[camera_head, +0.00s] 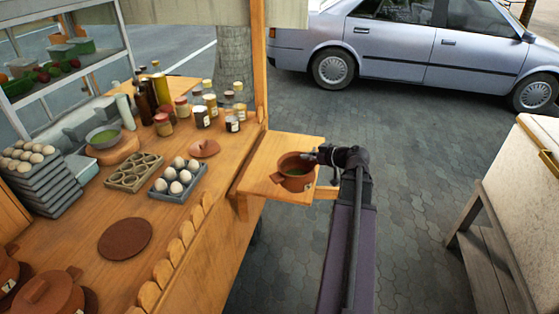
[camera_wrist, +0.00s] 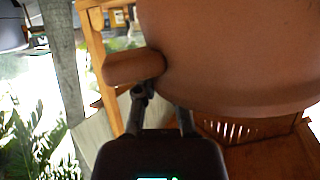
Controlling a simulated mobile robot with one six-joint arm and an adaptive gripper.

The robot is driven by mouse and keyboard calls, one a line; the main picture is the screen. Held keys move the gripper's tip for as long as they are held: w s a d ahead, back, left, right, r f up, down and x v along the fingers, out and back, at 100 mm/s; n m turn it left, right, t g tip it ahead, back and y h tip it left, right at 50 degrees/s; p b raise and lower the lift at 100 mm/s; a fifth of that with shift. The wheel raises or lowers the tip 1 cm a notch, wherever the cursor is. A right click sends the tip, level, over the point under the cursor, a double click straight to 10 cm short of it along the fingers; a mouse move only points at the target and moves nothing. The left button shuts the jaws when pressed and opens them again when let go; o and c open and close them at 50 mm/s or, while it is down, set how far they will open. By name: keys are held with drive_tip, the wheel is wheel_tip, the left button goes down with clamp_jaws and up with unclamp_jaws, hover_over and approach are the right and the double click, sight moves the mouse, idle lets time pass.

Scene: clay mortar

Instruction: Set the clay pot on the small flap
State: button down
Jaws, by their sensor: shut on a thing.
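My gripper (camera_head: 314,158) is at the pot's right rim. In the wrist view the pot (camera_wrist: 235,60) fills the upper right, and my gripper (camera_wrist: 160,95) is shut at its stubby handle (camera_wrist: 135,67). The far finger's contact is partly hidden.
The counter (camera_head: 190,235) holds a clay lid (camera_head: 205,148), an egg tray (camera_head: 179,178), an empty egg tray (camera_head: 134,171), several jars (camera_head: 201,117) and a brown round mat (camera_head: 125,239). A wooden post (camera_head: 259,60) rises behind the flap. A bench (camera_head: 490,240) stands at the right.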

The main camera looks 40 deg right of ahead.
sight(295, 155)
drive_tip(key=shift+s+d, duration=0.15)
drive_tip(key=shift+d, duration=0.1)
drive_tip(key=shift+s+d, duration=0.3)
drive_tip(key=shift+d, duration=0.05)
drive_tip(key=shift+w+a, duration=0.1)
drive_tip(key=shift+w+a+f+m+h, duration=0.1)
drive_tip(key=shift+w+a+m+h, duration=0.25)
drive_tip(key=shift+a+m+h, duration=0.25)
drive_tip(key=shift+w+a+f+m+h, duration=0.1)
drive_tip(key=shift+w+a+m+h, duration=0.2)
drive_tip(key=shift+a+m+h, duration=0.3)
drive_tip(key=shift+w+a+m+h, duration=0.3)
drive_tip(key=shift+a+m+h, duration=0.15)
drive_tip(key=shift+m+h, duration=0.3)
drive_tip(key=shift+w+a+r+m+h, duration=0.2)
drive_tip(key=shift+a+r+m+h, duration=0.1)
drive_tip(key=shift+m+h, duration=0.35)
drive_tip(key=shift+f, duration=0.1)
drive_tip(key=w+d+f+b, duration=0.1)
drive_tip(key=w+d, duration=0.7)
drive_tip(key=w, duration=0.4)
drive_tip(key=shift+w+f, duration=0.15)
